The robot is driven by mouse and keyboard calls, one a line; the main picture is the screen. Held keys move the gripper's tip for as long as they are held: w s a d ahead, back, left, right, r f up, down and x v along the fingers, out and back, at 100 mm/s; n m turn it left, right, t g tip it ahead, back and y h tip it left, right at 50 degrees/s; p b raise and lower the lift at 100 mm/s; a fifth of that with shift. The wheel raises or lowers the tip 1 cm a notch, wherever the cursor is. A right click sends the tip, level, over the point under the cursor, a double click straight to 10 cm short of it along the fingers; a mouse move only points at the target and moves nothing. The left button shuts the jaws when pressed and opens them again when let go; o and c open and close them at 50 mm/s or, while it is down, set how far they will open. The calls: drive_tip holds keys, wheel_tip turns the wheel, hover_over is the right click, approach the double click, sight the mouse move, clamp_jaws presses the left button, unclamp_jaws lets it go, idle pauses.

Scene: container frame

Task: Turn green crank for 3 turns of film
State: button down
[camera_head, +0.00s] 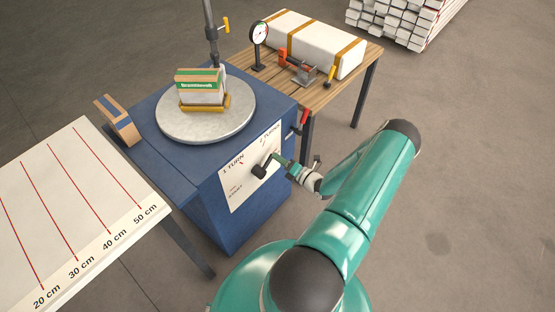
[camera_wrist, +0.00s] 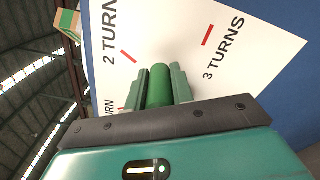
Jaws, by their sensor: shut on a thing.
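The green crank handle (camera_wrist: 160,86) shows between the two fingers of my gripper (camera_wrist: 160,92) in the wrist view, and the fingers are shut on it. In the head view my gripper (camera_head: 283,162) is at the crank on the front of the blue machine (camera_head: 235,215). The crank's black part (camera_head: 262,168) shows against the white dial plate (camera_head: 236,188), which reads 1 TURN, TURNS and START. In the wrist view the handle appears between the 2 TURNS and 3 TURNS labels. The handle is mostly hidden in the head view.
A round grey turntable (camera_head: 205,122) on the machine carries a wrapped load (camera_head: 200,88) with a green label. A wooden table (camera_head: 345,80) with a long white package and tools stands behind right. A white measuring table (camera_head: 75,200) stands left. Open floor lies right.

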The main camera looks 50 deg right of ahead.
drive_tip(key=shift+d+f, duration=0.35)
drive_tip(key=shift+f, duration=0.2)
drive_tip(key=c, duration=1.2)
unclamp_jaws()
drive_tip(key=shift+s, duration=0.1)
drive_tip(key=s, duration=1.3)
drive_tip(key=shift+s+d, duration=0.15)
drive_tip(key=shift+s, duration=0.2)
